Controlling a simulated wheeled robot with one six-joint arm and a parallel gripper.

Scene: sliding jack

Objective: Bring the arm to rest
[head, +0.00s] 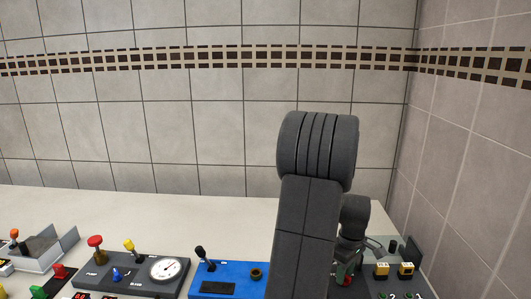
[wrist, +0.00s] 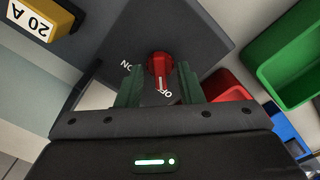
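My gripper (wrist: 158,82) shows in the wrist view with its two green fingers apart. A red rotary knob (wrist: 160,70) on a dark grey panel (wrist: 195,35) lies between them. The fingers look spread to either side of the knob, with a narrow gap; whether either touches it is hard to tell. White lettering stands beside the knob, partly hidden by the fingers. In the head view my arm rises in front of the right part of the bench, and my gripper is mostly hidden behind it, low over the grey panel at the right.
The grey panel (head: 408,285) at the right carries yellow blocks (head: 381,270). A blue panel (head: 228,270) and a dark gauge panel (head: 130,284) stand to its left on the pale bench (head: 150,214). A tiled wall (head: 200,125) closes the back, another the right. A green bin (wrist: 290,65) shows in the wrist view.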

